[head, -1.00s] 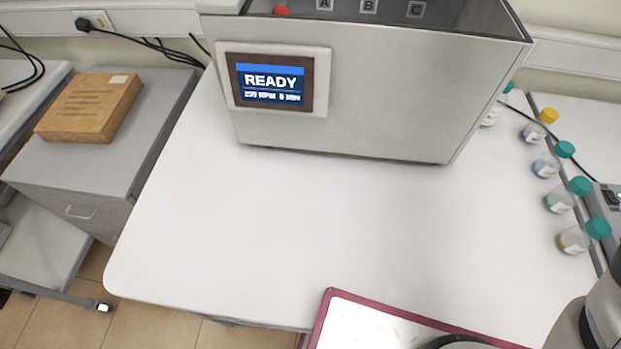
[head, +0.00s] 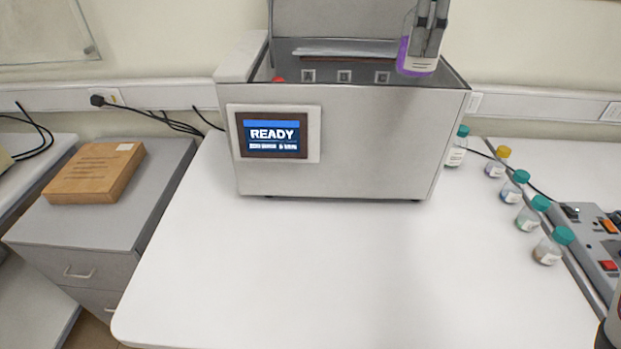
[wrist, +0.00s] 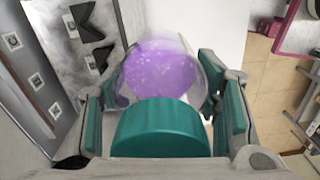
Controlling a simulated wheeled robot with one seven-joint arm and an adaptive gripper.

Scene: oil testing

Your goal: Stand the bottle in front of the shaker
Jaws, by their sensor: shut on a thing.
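The shaker (head: 350,150) is a grey open-topped box at the back of the white table, its lid raised and its screen reading READY. My gripper (head: 431,38) is above the shaker's right end in the head view, pointing down. It is shut on a bottle (head: 416,67) of purple liquid, which hangs roughly upright over the box's right end or rim; its exact depth is unclear. In the wrist view the bottle's teal cap (wrist: 162,128) sits between the green finger pads, with the purple liquid (wrist: 160,72) beyond it. The shaker's interior (wrist: 60,50) shows at left.
The table (head: 300,270) in front of the shaker is clear. Several capped bottles (head: 531,216) stand in a row at the right, beside a grey control panel (head: 590,240). A brown box (head: 95,172) lies on the cabinet at left.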

